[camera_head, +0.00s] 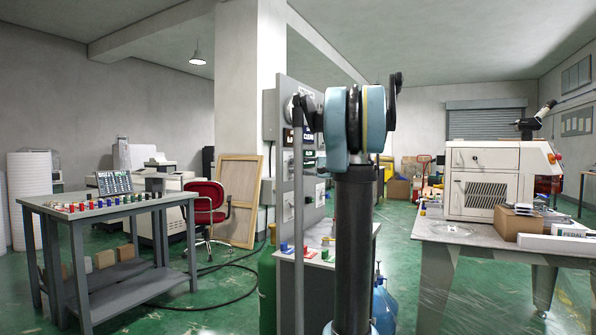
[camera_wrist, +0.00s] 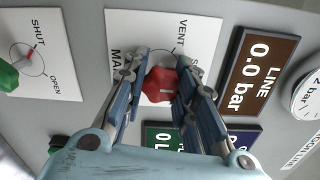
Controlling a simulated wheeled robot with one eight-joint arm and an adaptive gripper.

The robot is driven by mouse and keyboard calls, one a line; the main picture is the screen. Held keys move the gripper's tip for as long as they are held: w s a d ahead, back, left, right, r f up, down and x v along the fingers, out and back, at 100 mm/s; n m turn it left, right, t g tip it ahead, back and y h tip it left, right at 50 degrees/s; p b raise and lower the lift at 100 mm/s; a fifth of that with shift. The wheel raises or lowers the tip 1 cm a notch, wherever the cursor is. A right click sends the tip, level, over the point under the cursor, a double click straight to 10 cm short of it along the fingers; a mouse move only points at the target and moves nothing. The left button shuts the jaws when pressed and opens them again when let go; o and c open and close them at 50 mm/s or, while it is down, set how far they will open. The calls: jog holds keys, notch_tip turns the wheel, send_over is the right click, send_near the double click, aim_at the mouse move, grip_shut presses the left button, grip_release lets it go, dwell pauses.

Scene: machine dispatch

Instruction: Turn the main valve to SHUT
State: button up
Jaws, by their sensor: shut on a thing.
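In the wrist view my gripper (camera_wrist: 161,78) is shut on a red knob (camera_wrist: 160,88), one finger on each side of it. The knob sits on a white plate (camera_wrist: 130,25) whose visible lettering reads VENT and MA, the rest hidden by my fingers. At the left is another white plate (camera_wrist: 65,60) marked SHUT and OPEN. It has a dial with a red mark near SHUT, and a green knob (camera_wrist: 6,76) cut by the frame edge. In the head view the grey panel (camera_head: 283,165) is seen nearly edge-on; my arm hides the gripper there.
A brown LINE display (camera_wrist: 258,75) reads 0.0 bar, beside a round gauge (camera_wrist: 308,92). Green and blue plates lie below the knob. In the head view, a table (camera_head: 60,208) stands left, and a bench (camera_head: 440,232) with a white machine (camera_head: 485,178) stands right.

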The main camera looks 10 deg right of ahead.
jog(key=shift+f, duration=0.15)
jog(key=o, duration=1.1)
jog(key=shift+d, duration=0.15)
jog(key=v, duration=1.1)
jog(key=shift+s+d, duration=0.2)
jog(key=shift+d, duration=0.1)
